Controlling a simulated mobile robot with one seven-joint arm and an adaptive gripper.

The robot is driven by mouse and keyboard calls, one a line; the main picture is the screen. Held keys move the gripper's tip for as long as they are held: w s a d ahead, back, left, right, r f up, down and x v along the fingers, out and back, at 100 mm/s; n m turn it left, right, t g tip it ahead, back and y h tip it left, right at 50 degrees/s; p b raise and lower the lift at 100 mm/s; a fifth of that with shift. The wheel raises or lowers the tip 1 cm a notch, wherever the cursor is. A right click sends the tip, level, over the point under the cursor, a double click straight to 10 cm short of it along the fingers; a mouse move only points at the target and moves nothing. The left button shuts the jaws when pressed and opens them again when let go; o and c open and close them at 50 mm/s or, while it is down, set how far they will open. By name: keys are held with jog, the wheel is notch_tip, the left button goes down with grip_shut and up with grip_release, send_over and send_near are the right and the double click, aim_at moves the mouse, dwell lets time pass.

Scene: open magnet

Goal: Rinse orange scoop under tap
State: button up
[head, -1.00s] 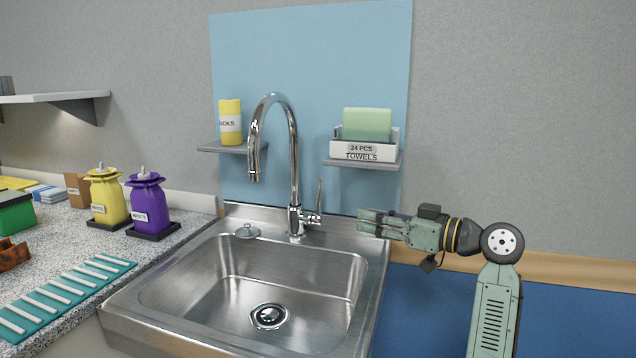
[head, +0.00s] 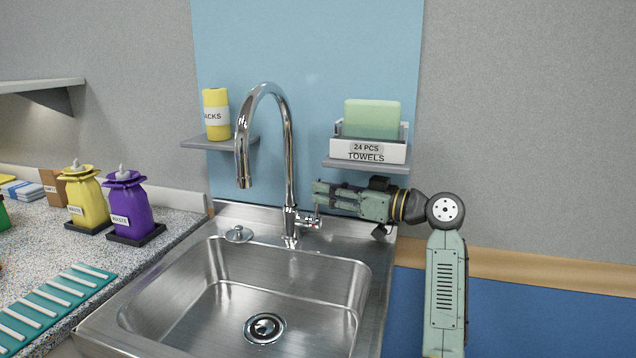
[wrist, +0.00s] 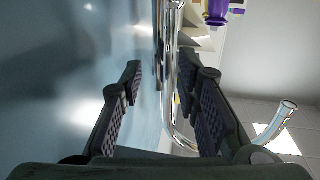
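The chrome tap (head: 290,165) stands at the back of the steel sink (head: 345,290), its spout curving down over the basin. No water shows at its mouth. My gripper (head: 317,194) is at the tap's right side, by its side lever, fingers pointing left. In the wrist view my gripper (wrist: 170,82) has its fingers apart, with the chrome tap (wrist: 285,112) beyond and partly between them. I cannot tell whether the fingers touch the lever. The gripper holds no scoop. No orange scoop shows in either view now.
A towels box (head: 368,151) on a small shelf sits just above my gripper. A yellow container (head: 215,115) stands on the left shelf. Yellow (head: 88,200) and purple (head: 130,208) waste bags and a teal rack (head: 55,300) are on the left counter. The basin is empty.

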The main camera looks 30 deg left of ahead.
jog(key=shift+a, duration=1.35)
jog(key=shift+c, duration=0.3)
grip_shut()
